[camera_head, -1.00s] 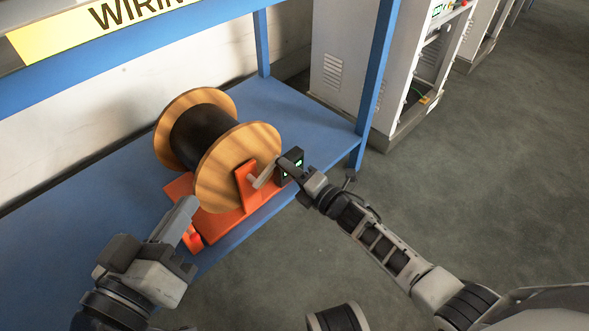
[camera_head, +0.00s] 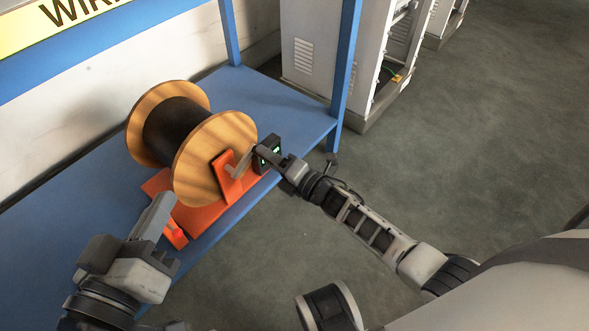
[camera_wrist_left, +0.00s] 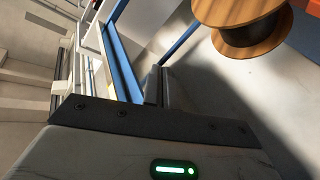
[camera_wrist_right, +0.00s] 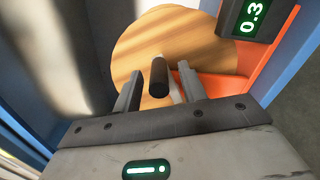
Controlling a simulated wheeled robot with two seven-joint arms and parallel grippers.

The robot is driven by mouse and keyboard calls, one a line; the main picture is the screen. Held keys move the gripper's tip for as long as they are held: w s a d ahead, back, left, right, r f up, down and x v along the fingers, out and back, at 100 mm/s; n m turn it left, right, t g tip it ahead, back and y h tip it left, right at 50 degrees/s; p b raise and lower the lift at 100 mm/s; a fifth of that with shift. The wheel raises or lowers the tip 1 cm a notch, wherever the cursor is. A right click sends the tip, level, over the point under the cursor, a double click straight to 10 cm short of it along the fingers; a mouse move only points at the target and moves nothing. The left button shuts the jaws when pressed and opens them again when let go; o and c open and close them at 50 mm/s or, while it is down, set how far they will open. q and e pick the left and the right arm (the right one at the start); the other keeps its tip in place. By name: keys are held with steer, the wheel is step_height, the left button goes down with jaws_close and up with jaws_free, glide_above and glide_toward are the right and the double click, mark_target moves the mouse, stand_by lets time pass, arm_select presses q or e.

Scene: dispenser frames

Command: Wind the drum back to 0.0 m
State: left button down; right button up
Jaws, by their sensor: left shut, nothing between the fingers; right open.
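The drum has wooden flanges (camera_head: 210,160) and black cable (camera_head: 172,130). It sits on an orange stand (camera_head: 207,216) on the blue shelf. A grey crank arm (camera_head: 241,166) is on its near side; its dark handle (camera_wrist_right: 158,76) shows in the right wrist view. My right gripper (camera_wrist_right: 160,88) is open, with the handle between its spread fingers; contact cannot be told. The counter (camera_wrist_right: 249,18) reads 0.3, perhaps cut off. My left gripper (camera_head: 165,205) is shut and empty, at the left front of the stand.
The blue shelf (camera_head: 95,190) has bare room left of the drum. A blue post (camera_head: 344,70) stands at its right end, before a grey cabinet (camera_head: 310,50).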

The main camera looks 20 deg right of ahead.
arm_select(q)
steer(key=p, duration=0.1)
steer(key=a+f+m+y+p, duration=0.1)
steer(key=p, duration=0.1)
steer(key=shift+s+f+g+y, duration=0.1)
steer(key=shift+f+g+y, duration=0.2)
steer(key=shift+g, duration=0.1)
arm_select(e)
steer(key=v, duration=1.5)
